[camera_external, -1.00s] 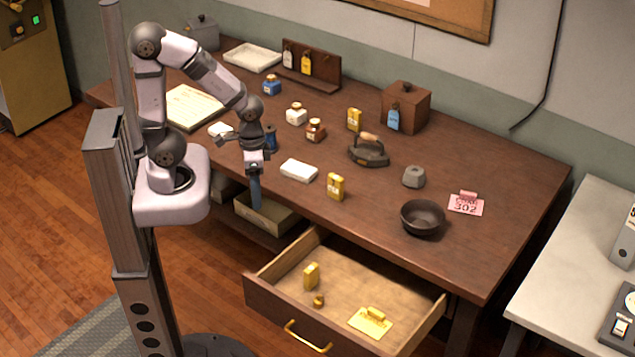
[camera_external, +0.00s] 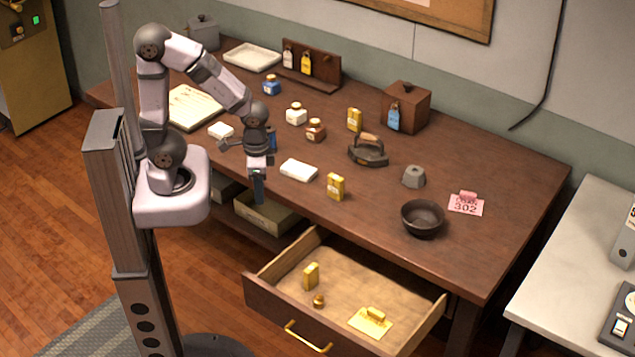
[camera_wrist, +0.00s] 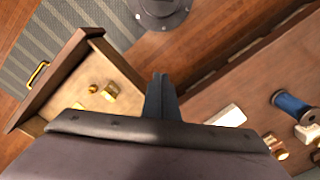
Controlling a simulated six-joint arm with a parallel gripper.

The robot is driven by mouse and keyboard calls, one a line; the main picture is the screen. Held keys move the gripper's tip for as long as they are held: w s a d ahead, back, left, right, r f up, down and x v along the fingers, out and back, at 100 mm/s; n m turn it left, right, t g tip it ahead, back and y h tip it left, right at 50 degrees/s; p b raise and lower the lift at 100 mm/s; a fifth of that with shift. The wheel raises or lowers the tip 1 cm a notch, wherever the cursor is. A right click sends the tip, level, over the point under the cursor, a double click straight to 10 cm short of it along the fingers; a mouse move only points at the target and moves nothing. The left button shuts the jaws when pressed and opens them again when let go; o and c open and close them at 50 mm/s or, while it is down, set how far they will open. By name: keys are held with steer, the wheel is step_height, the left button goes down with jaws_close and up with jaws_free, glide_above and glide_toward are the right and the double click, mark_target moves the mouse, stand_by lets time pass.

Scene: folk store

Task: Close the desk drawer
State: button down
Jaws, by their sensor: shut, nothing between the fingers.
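The desk drawer (camera_external: 273,268) is pulled out from the front of the brown desk (camera_external: 480,262). Its front panel has a brass handle (camera_external: 305,337). Inside lie a yellow box (camera_external: 311,275), a small brass piece (camera_external: 319,301) and a yellow tag (camera_external: 370,321). My gripper (camera_external: 258,200) points down, shut and empty, by the desk's front edge, left of the drawer and apart from it. In the wrist view, the shut fingers (camera_wrist: 161,85) show beside the open drawer, whose handle (camera_wrist: 38,74) is at the left.
On the desk near its front edge are a white block (camera_external: 299,170), a yellow box (camera_external: 336,187) and a dark bowl (camera_external: 423,218). Floor in front of the drawer is clear.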

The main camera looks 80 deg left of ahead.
steer(key=w+d+f+m+t+b, duration=0.1)
steer(key=d+f+m+b, duration=0.1)
steer(key=d, duration=0.6)
steer(key=w+d+f+m+t+y+b, duration=0.1)
steer(key=d+f+m+t+b, duration=0.1)
steer(key=d, duration=0.7)
steer(key=w+d+f+m+t+y+b, duration=0.1)
steer(key=w+d+f+t+b, duration=0.1)
steer(key=d, duration=0.6)
steer(key=shift+d+f+m, duration=0.25)
steer(key=shift+f+m, duration=0.1)
steer(key=shift+m, duration=0.05)
steer(key=m+t+h+b, duration=0.1)
steer(key=t+h, duration=0.1)
glide_toward(307, 329)
steer(key=shift+s+d+p+x, duration=0.1)
steer(key=shift+d+p+x, duration=0.1)
steer(key=shift+x, duration=0.8)
steer(key=shift+s+d+p+x, duration=0.1)
steer(key=shift+p+x, duration=0.15)
steer(key=shift+x, duration=0.75)
steer(key=shift+d+p+x, duration=0.2)
steer(key=shift+x, duration=0.8)
steer(key=shift+f, duration=0.2)
